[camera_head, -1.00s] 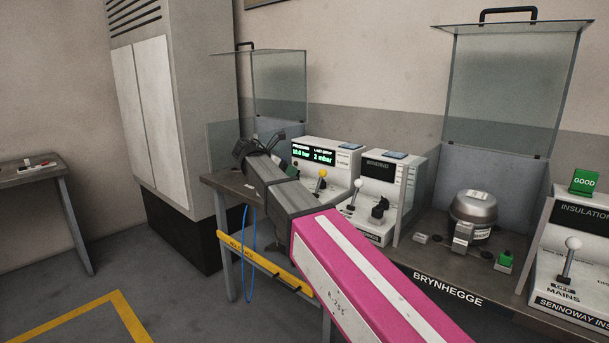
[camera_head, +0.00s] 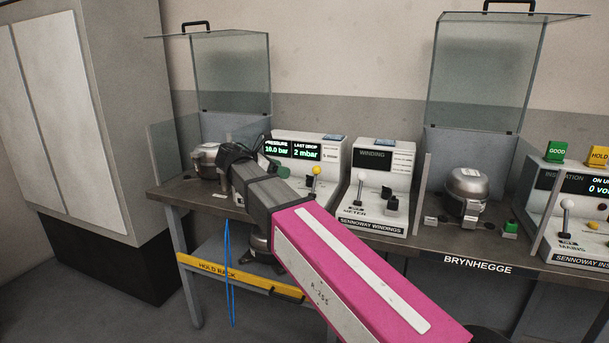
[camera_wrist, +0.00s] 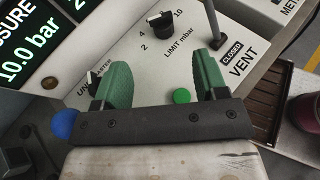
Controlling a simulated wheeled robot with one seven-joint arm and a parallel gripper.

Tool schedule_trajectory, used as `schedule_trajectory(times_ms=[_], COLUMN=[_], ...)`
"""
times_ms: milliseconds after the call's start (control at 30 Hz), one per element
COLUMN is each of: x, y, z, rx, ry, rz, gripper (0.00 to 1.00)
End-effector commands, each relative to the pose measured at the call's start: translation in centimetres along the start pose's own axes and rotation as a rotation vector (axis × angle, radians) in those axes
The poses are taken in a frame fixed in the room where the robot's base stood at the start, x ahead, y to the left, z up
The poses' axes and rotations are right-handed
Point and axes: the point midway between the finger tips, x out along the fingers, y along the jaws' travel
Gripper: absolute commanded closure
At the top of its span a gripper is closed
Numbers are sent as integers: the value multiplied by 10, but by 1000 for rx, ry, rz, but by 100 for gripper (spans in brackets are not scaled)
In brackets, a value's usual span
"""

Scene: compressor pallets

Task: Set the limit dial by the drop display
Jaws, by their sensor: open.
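The limit dial (camera_wrist: 161,20) is a black knob on the white panel in the wrist view, marked 2, 4 and 10 with "LIMIT mbar". A white mark shows on its upper left side; I cannot tell its exact setting. The drop display (camera_head: 306,150) reads "LAST DROP 2 mbar" in the head view, beside "PRESSURE 10.0 bar". My gripper (camera_wrist: 163,82) is open, its green fingers apart and empty, with the dial beyond the fingertips. In the head view my gripper (camera_head: 272,163) is at the left of this panel, and I cannot make out the dial there.
A vent lever (camera_wrist: 214,28) labelled "CLOSED" stands near the right finger. A green button (camera_wrist: 181,96) shows between the fingers. A winding tester (camera_head: 375,187) stands to the right. A compressor (camera_head: 206,160) sits left of my gripper, another (camera_head: 468,190) at right.

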Motion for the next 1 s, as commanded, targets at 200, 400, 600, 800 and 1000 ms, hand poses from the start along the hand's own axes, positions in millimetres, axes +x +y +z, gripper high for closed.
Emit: schedule_trajectory(times_ms=[200,400,600,800,1000], x=[27,64,92,104,106], y=[-1,0,0,0,0], z=[0,0,0,0,0], rx=[1,0,0,0,0], ry=[0,1,1,1,1], rz=[-2,-3,-1,0,1], gripper=[34,34,34,34,34])
